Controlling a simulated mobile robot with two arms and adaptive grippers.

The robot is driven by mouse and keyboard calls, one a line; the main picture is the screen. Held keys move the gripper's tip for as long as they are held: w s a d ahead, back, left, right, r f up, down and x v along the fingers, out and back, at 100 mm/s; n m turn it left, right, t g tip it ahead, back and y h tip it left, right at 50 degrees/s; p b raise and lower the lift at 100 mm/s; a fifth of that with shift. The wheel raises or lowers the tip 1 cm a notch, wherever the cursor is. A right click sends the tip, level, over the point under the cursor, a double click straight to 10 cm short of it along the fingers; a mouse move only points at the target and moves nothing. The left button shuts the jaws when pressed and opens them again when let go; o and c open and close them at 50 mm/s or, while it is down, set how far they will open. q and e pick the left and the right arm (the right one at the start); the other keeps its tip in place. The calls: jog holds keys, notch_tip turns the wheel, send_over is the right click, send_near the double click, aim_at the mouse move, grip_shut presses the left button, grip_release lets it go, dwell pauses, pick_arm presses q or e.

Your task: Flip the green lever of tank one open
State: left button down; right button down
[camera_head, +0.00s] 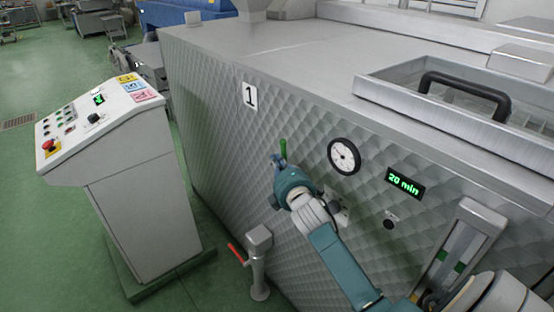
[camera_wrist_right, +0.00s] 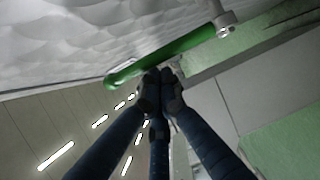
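The green lever (camera_head: 283,148) of tank one stands upright against the quilted metal front, below the "1" plate (camera_head: 250,96). My right gripper (camera_head: 279,161) is right beside it, and its arm comes in from the lower right. In the right wrist view the lever (camera_wrist_right: 165,57) runs slanted from a metal pivot (camera_wrist_right: 226,24) to its rounded green end. The dark fingers of my right gripper (camera_wrist_right: 160,82) are drawn together, with their tips at the lever's edge. Nothing shows between them. I cannot tell whether they touch the lever. The lever's base is hidden in the head view.
A round gauge (camera_head: 344,156) and a "20 min" display (camera_head: 405,183) are on the tank front, right of the lever. A post with a red handle (camera_head: 237,254) stands below. A control console (camera_head: 110,140) stands left, with green floor between.

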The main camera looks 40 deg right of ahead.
jog(key=shift+w, duration=0.1)
jog(key=s+b, duration=0.1)
jog(key=s+t+b, duration=0.1)
jog(key=b, duration=0.1)
jog(key=shift+d+m+b, duration=0.2)
jog(key=shift+m+b, duration=0.1)
jog(key=shift+w, duration=0.15)
